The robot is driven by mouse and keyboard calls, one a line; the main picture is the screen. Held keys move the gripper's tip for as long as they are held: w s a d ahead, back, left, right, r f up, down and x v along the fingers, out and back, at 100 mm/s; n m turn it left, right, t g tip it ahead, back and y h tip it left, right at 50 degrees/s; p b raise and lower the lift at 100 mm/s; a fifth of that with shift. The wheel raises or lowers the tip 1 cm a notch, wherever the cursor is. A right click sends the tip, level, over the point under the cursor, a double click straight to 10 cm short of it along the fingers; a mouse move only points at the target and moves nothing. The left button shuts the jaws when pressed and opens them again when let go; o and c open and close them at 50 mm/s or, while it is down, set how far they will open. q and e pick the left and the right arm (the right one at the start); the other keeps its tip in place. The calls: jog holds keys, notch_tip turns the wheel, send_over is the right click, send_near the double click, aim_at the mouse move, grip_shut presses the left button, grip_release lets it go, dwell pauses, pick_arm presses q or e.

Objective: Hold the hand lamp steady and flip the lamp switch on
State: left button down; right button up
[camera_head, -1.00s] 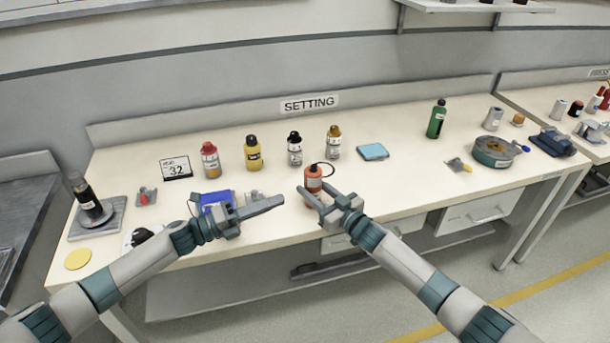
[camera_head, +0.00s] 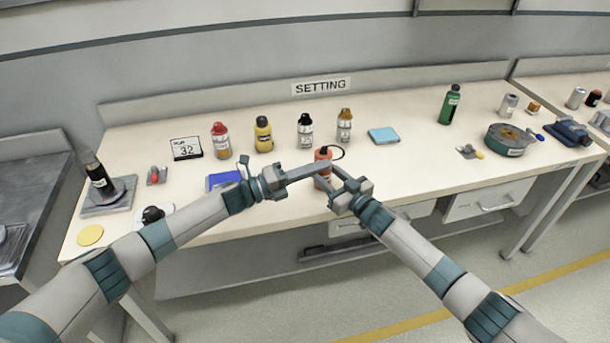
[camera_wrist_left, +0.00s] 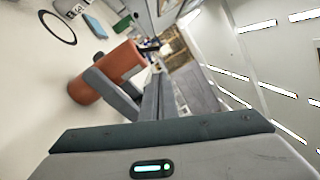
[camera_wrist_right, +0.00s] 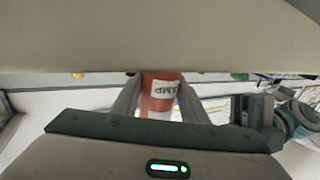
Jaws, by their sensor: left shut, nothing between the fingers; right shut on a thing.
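In the left wrist view the lamp (camera_wrist_left: 98,78) is just left of the fingers. Contact cannot be told. The lamp's switch cannot be made out.
Several bottles (camera_head: 263,134) stand behind the lamp on the bench (camera_head: 410,165). A blue block (camera_head: 222,180) lies left of it, partly behind my left arm. A light-blue pad (camera_head: 383,135) and a green bottle (camera_head: 449,105) stand to the right, with bare bench between.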

pick_arm(q)
jog(key=shift+w+a+r, duration=0.2)
jog(key=shift+w+r, duration=0.1)
jog(key=shift+w, duration=0.35)
jog(key=shift+w+a+r, duration=0.2)
jog(key=shift+w+r, duration=0.1)
jog(key=shift+w, duration=0.35)
jog(key=shift+w+r+n, duration=0.1)
jog(key=shift+r+n, duration=0.2)
jog(key=shift+n, duration=0.6)
jog(key=shift+w+a+r+n+y, duration=0.15)
jog(key=shift+r+n+y, duration=0.1)
jog(key=shift+n, duration=0.4)
jog(key=shift+w+d+r+n+y, duration=0.1)
jog(key=shift+w+n+y, duration=0.1)
jog(key=shift+n, duration=0.5)
jog(key=shift+w+a+r+n+y, duration=0.1)
jog(key=shift+r+n+y, duration=0.15)
jog(key=shift+n, duration=0.4)
jog(key=shift+s, duration=0.1)
send_near(323, 148)
jog(key=s+r, duration=0.1)
jog(key=s+a, duration=0.1)
jog(key=s, duration=0.1)
jog(key=s+r, duration=0.1)
jog(key=shift+s+a+r, duration=0.2)
jog(key=shift+a+r, duration=0.05)
jog(key=shift+r, duration=0.1)
